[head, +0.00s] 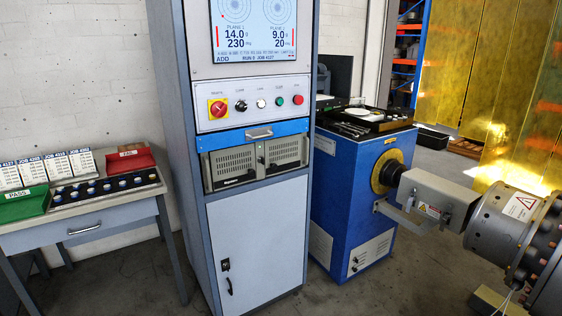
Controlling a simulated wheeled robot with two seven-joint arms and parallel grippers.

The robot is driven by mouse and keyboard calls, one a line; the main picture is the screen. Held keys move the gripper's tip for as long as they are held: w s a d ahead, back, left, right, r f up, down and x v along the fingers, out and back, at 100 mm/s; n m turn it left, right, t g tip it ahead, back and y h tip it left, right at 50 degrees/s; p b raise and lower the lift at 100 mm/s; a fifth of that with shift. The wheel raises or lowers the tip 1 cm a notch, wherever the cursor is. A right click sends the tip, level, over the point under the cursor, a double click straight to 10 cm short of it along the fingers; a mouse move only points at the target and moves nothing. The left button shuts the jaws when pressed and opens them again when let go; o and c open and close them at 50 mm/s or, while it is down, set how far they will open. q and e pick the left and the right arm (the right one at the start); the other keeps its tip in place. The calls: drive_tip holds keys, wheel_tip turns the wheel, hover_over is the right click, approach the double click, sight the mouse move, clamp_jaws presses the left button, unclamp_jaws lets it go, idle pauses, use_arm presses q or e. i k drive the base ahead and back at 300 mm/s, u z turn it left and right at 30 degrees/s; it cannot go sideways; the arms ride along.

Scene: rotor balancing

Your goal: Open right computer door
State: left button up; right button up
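A rack computer sits in the tall grey-blue cabinet (255,230), under a blue drawer front. It has two vented grey doors side by side. The right computer door (285,151) looks shut, flush with the left computer door (233,165). Small dark latches show near the middle between them. Neither of my grippers is in view.
The blue drawer (225,141) with a bar handle is closed above the computer. A white lower cabinet door (252,255) is shut below. A side table (100,222) stands left; a blue machine (345,205) with a large rotor (505,230) stands right. Some floor is clear.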

sight(282, 155)
drive_tip(key=z, duration=0.05)
drive_tip(key=i, duration=0.85)
drive_tip(key=u, duration=0.15)
